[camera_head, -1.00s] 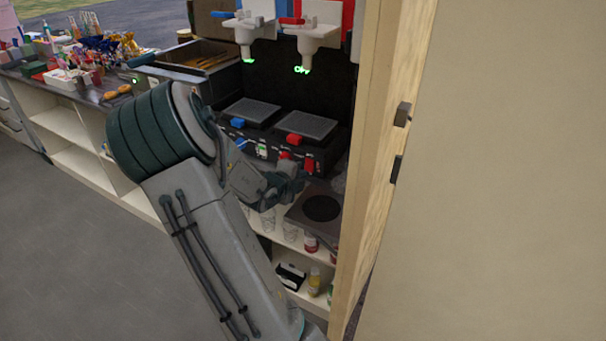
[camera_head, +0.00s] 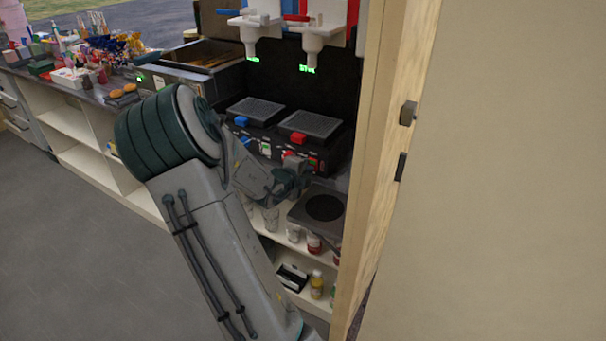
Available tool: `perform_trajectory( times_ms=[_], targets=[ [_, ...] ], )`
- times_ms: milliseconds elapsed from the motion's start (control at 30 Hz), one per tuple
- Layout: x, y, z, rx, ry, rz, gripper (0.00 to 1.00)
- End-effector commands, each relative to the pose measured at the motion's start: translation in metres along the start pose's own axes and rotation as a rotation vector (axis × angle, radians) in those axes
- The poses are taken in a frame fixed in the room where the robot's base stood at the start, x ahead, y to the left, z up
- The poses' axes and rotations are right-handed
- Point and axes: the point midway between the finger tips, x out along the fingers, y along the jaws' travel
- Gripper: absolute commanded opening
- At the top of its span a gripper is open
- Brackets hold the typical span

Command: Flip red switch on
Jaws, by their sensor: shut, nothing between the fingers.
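A black double machine with two grey grid trays (camera_head: 310,123) stands on the counter. A blue lever (camera_head: 241,121) is at its left tray and a red lever (camera_head: 298,138) at its right tray. On the front panel below the red lever are small red parts, one (camera_head: 313,163) at the right beside a green patch. I cannot tell which is the red switch or its position. My gripper (camera_head: 303,174) is shut and empty, close in front of the panel's right half. It hides part of the panel, and I cannot tell whether it touches.
White dispensers (camera_head: 318,38) with small green displays hang above. A grey plate with a dark disc (camera_head: 324,207) lies right of my gripper. A wooden post (camera_head: 385,150) and beige panel (camera_head: 500,170) close off the right. Shelves with bottles (camera_head: 316,285) are below.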

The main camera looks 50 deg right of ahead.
Motion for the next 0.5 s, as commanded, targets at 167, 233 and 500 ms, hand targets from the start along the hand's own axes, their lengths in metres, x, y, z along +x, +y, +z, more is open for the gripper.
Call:
perform_trajectory(
  times_ms=[167, 233, 500],
  targets=[
    [-0.001, -0.004, 0.0, 0.001, 0.001, 0.0, 0.0],
    [-0.003, -0.007, 0.0, 0.002, 0.0, -0.001, 0.0],
    [-0.007, -0.016, 0.001, 0.001, -0.002, -0.002, 0.0]
  ],
)
